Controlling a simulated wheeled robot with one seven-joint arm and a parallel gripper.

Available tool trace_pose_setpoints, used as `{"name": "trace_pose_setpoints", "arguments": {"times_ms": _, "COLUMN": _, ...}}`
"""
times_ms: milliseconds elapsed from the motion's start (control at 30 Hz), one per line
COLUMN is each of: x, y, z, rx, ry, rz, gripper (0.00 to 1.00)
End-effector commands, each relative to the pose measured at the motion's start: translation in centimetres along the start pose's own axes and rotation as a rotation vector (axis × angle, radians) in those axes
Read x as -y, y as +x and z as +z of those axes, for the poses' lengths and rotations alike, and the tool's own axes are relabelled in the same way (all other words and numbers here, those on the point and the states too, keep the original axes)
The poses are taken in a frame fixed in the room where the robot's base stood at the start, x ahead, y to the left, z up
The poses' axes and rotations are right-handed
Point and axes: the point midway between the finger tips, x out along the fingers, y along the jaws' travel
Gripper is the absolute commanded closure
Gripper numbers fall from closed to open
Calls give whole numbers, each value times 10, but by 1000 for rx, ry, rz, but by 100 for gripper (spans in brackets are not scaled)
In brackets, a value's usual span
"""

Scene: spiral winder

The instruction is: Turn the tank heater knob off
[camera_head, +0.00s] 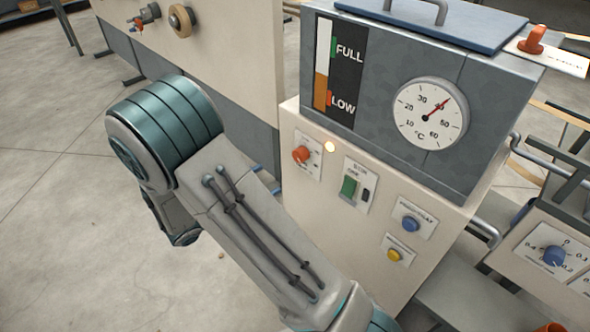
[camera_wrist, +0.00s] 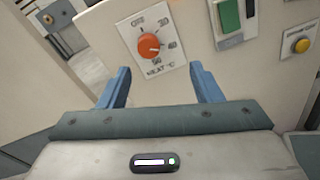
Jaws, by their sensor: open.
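The tank heater knob is an orange dial (camera_wrist: 148,46) on a white plate marked OFF, 30, 40, 50 and HEAT °C. Its pointer mark faces right, near the 40.
Right of the knob are a green switch (camera_head: 349,187), a blue button (camera_head: 411,223) and a yellow button (camera_head: 394,255). Above stands the grey tank (camera_head: 385,60) with a level gauge and a temperature dial (camera_head: 430,113). Open floor lies left.

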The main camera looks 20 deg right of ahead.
Motion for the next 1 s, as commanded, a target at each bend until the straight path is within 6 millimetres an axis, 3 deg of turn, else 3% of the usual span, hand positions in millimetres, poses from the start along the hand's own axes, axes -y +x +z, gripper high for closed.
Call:
{"name": "trace_pose_setpoints", "arguments": {"times_ms": 33, "x": -2, "y": -4, "z": -13, "rx": 15, "ry": -19, "rz": 36, "gripper": 41}}
{"name": "trace_pose_setpoints", "arguments": {"times_ms": 100, "x": -7, "y": -6, "z": -18, "rx": 31, "ry": -33, "rz": 69, "gripper": 41}}
{"name": "trace_pose_setpoints", "arguments": {"times_ms": 267, "x": -11, "y": 1, "z": -20, "rx": 41, "ry": -41, "rz": 91, "gripper": 41}}
{"name": "trace_pose_setpoints", "arguments": {"times_ms": 700, "x": -17, "y": 87, "z": -18, "rx": 39, "ry": -39, "rz": 87, "gripper": 41}}
{"name": "trace_pose_setpoints", "arguments": {"times_ms": 1000, "x": -22, "y": 124, "z": -15, "rx": 38, "ry": -39, "rz": 89, "gripper": 41}}
